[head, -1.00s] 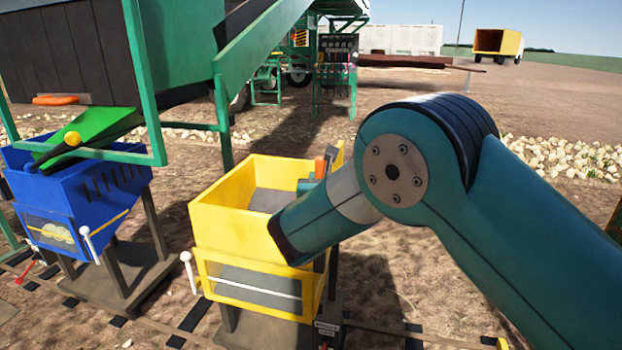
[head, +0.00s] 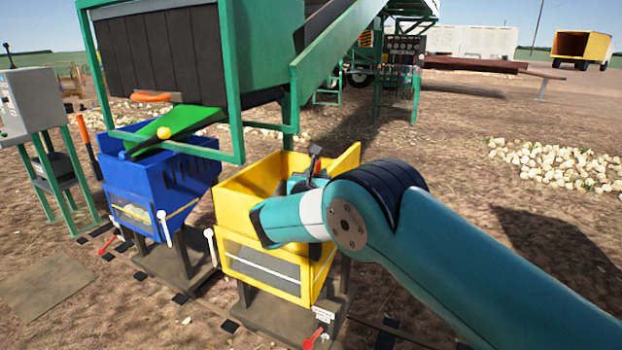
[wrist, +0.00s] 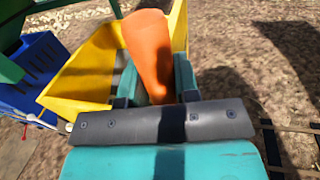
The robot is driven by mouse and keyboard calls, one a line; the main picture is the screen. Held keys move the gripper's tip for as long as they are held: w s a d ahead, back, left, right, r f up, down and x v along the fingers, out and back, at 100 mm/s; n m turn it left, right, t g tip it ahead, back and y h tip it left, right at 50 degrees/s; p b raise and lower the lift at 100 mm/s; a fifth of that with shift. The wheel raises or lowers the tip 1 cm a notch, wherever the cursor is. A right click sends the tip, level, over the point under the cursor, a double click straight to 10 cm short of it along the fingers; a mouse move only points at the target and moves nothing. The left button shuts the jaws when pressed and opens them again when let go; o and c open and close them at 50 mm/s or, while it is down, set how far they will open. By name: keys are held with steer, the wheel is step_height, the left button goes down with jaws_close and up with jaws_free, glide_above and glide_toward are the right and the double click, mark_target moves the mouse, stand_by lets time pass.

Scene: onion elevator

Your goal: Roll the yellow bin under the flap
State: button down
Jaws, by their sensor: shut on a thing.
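The yellow bin (head: 262,262) stands on a wheeled base on the rails, right of the blue bin (head: 140,190). The green flap (head: 170,122) hangs from the green-framed machine over the blue bin, not over the yellow one. My gripper (head: 300,180) reaches to the right side of the yellow bin. In the wrist view my gripper (wrist: 157,85) is shut on an orange handle (wrist: 150,45), with one finger on each side. The yellow bin (wrist: 85,75) shows behind and left of the handle. My forearm hides part of the bin's right side.
A rail track with dark sleepers (head: 180,298) runs under both bins. A grey control box (head: 35,100) stands at the left. The machine's green frame (head: 238,100) rises behind the bins. Stones (head: 555,165) lie at the right; open dirt surrounds the track.

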steer(key=shift+a+r, duration=0.1)
steer(key=shift+a, duration=0.25)
steer(key=c, duration=0.8)
jaws_free()
steer(key=shift+w+a, duration=0.1)
steer(key=shift+a, duration=0.1)
steer(key=shift+c, duration=0.2)
steer(key=shift+d, duration=0.3)
steer(key=b+v, duration=0.1)
steer(key=v, duration=1.6)
steer(key=shift+s, duration=0.2)
